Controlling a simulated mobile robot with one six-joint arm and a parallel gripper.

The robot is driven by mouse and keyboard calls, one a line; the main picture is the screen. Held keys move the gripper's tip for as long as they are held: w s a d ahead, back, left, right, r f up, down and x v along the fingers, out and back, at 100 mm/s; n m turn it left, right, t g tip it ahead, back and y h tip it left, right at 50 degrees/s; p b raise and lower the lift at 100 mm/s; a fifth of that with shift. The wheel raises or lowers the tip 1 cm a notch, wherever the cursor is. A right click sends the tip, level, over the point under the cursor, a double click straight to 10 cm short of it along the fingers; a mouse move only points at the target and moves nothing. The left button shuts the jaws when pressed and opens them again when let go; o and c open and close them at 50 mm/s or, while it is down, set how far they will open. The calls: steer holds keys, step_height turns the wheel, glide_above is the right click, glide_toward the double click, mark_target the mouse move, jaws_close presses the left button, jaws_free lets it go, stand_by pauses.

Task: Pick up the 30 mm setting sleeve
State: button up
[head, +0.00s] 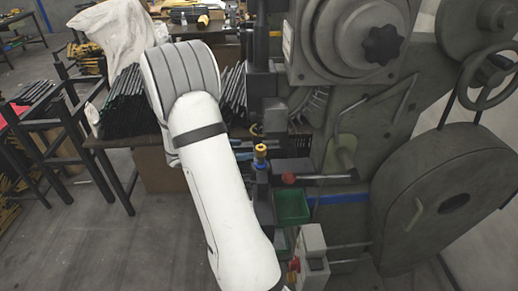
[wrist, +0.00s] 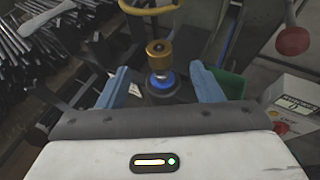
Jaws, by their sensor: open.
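A brass-coloured, sleeve-like piece (wrist: 158,50) stands upright on a dark round post with a blue ring (wrist: 163,81) in the wrist view. It also shows in the head view (head: 261,151), on the press just right of my white arm. No size marking is readable, so I cannot tell whether it is the 30 mm sleeve. My gripper (wrist: 160,70) is open, with one blue finger on each side of the post and a gap at both sides. It appears empty. In the head view my arm hides most of the gripper.
The large grey-green press (head: 345,130) fills the right side. A red knob (head: 289,178) on a lever and a green bin (head: 292,206) are close by. A white control box (head: 312,245) stands below. Bundles of dark rods (head: 124,100) lie on the left bench.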

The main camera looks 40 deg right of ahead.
mark_target(256, 150)
steer(key=x, duration=0.2)
steer(key=p+x, duration=0.1)
steer(key=x, duration=0.2)
steer(key=p+x, duration=0.1)
steer(key=x, duration=0.2)
steer(key=shift+a+f, duration=0.15)
steer(key=shift+f, duration=0.15)
steer(key=shift+c, duration=0.2)
steer(key=c, duration=1.2)
steer(key=shift+w, duration=0.1)
steer(key=shift+c, duration=0.2)
